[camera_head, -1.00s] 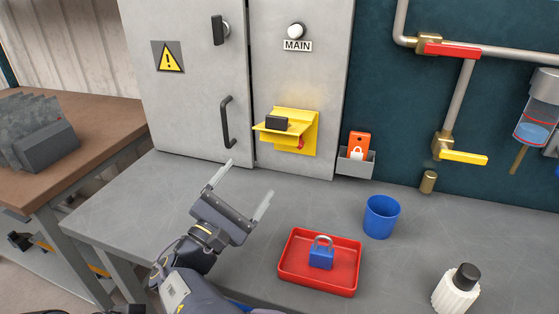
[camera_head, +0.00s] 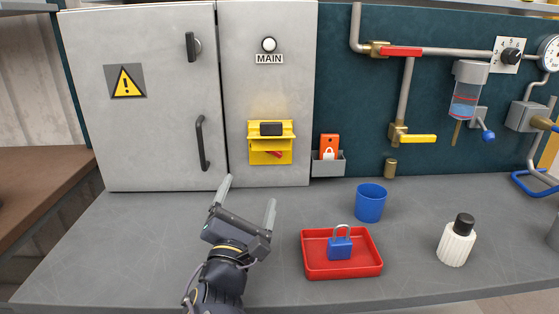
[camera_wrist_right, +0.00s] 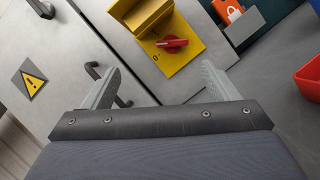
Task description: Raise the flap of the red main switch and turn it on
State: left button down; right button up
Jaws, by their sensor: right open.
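The red main switch (camera_wrist_right: 172,43) shows on its yellow plate (camera_wrist_right: 183,66) in the right wrist view, with a "0" mark close by. In the head view only a little of the red switch (camera_head: 275,154) shows beneath the yellow flap (camera_head: 286,133). The flap, with its black block (camera_head: 270,129), stands out from the plate above the switch. My right gripper (camera_head: 249,194) is open and empty, in front of the cabinet and below the switch, apart from it. It also shows in the right wrist view (camera_wrist_right: 160,76). My left gripper is not in view.
A red tray (camera_head: 341,273) holding a blue padlock (camera_head: 339,248) lies right of the gripper. A blue cup (camera_head: 370,202) and white bottle (camera_head: 457,241) stand farther right. A cabinet handle (camera_head: 203,143) projects left of the switch. The bench's left part is clear.

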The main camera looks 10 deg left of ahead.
jog(key=f+p+x, duration=0.1)
jog(key=p+x, duration=0.2)
jog(key=x, duration=0.5)
jog(key=w+f+p+x, duration=0.1)
jog(key=f+p+x, duration=0.1)
jog(key=x, duration=0.6)
jog(key=shift+w+f+p, duration=0.25)
jog(key=shift+p, duration=0.55)
